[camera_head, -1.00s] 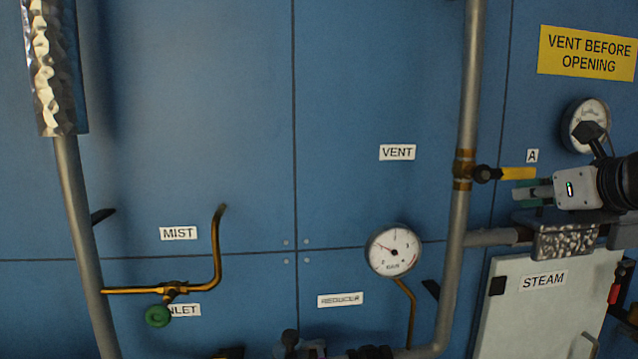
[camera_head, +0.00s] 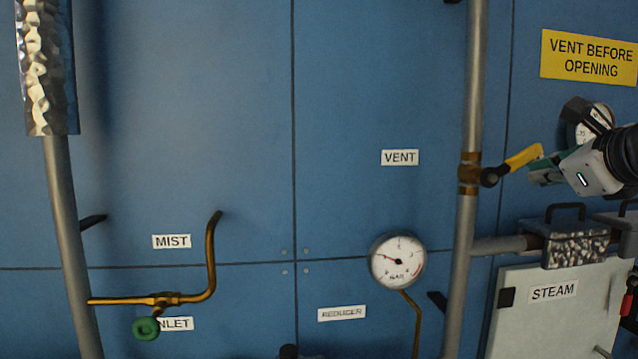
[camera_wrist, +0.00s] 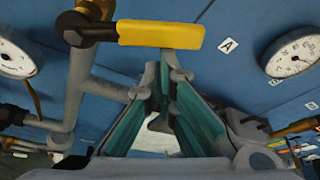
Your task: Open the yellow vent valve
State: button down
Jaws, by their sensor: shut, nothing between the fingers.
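The yellow vent valve handle (camera_head: 523,157) sticks out from a brass valve body (camera_head: 469,173) on the vertical grey pipe, right of the VENT label (camera_head: 400,158). It tilts upward to the right, away from the pipe. In the wrist view the yellow handle (camera_wrist: 160,34) lies across the top, with its dark pivot at left. My gripper (camera_head: 540,176) is at the lower right of the handle's free end, shut and empty. In the wrist view its green-padded fingers (camera_wrist: 165,62) come together right under the handle; they look to be at its underside, but contact is not certain.
A round gauge (camera_head: 587,124) is behind my wrist. Below are a dark handled block (camera_head: 575,245) on a side pipe and a pale STEAM panel (camera_head: 540,315). A REDUCER gauge (camera_head: 397,261) is left of the pipe. Blue wall above the handle is free.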

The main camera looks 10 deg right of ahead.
aim_at(528, 151)
jog(key=r+n+b, duration=0.1)
jog(key=a+r+n+h+b, duration=0.1)
jog(key=n+b, duration=0.1)
jog(key=r+n+t+h+b, duration=0.1)
jog(key=n, duration=0.1)
jog(key=shift+a+r+b, duration=0.3)
jog(key=shift+a+r, duration=0.05)
jog(key=shift+a, duration=0.05)
jog(key=a+n+b, duration=0.1)
jog(key=b, duration=0.1)
jog(key=a+r+n+t+h+b, duration=0.1)
jog(key=n, duration=0.1)
jog(key=a+r+n+b, duration=0.1)
jog(key=n+b, duration=0.1)
jog(key=shift+r+t+b, duration=0.15)
jog(key=shift+t+b, duration=0.15)
jog(key=shift+t, duration=0.1)
jog(key=shift+s, duration=0.1)
